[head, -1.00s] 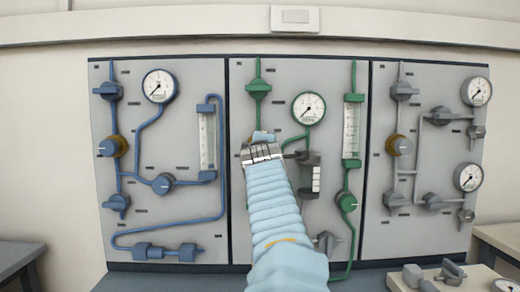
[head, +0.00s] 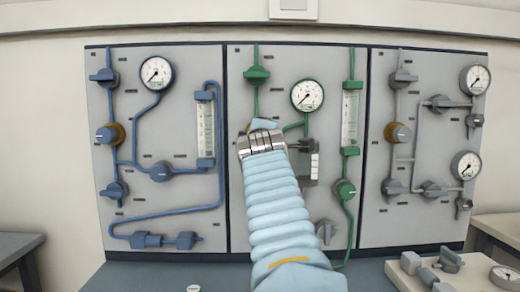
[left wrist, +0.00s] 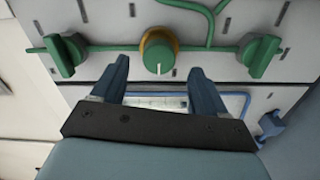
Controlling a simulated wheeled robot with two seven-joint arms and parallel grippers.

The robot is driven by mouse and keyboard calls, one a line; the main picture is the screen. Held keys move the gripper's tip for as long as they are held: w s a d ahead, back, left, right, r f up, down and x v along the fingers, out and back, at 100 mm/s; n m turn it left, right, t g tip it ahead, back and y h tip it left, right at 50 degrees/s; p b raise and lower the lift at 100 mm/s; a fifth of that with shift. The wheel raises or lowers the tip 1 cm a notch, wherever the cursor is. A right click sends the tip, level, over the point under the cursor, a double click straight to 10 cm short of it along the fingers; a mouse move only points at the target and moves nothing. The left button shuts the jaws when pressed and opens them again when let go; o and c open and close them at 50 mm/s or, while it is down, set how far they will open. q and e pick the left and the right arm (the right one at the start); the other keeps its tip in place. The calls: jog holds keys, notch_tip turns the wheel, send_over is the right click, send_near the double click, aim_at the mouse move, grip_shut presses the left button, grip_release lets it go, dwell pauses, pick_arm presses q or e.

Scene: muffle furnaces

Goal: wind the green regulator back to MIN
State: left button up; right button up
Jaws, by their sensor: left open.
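The green regulator (left wrist: 158,50) shows in the left wrist view as a round green knob with a white mark on its face and a brass collar behind it. It sits on the green line of the middle panel. In the head view my left arm hides it. My left gripper (left wrist: 160,70) is open, its two fingers pointing at the panel on either side of the knob's axis. I see no clear contact; the gap in depth is hard to judge. In the head view the gripper (head: 261,127) is below the green line's upper valve. My right gripper is not in view.
Green valve handles (left wrist: 64,55) and (left wrist: 259,55) flank the regulator. A round gauge (head: 307,95) and flow tube (head: 349,120) are right of my gripper. The blue-piped panel (head: 150,210) stands left, the grey-piped panel (head: 420,220) right. Loose fittings (head: 440,265) lie at lower right.

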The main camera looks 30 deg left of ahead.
pick_arm(q)
jog(key=b+v, duration=0.1)
jog(key=v, duration=0.7)
jog(key=shift+w, duration=0.15)
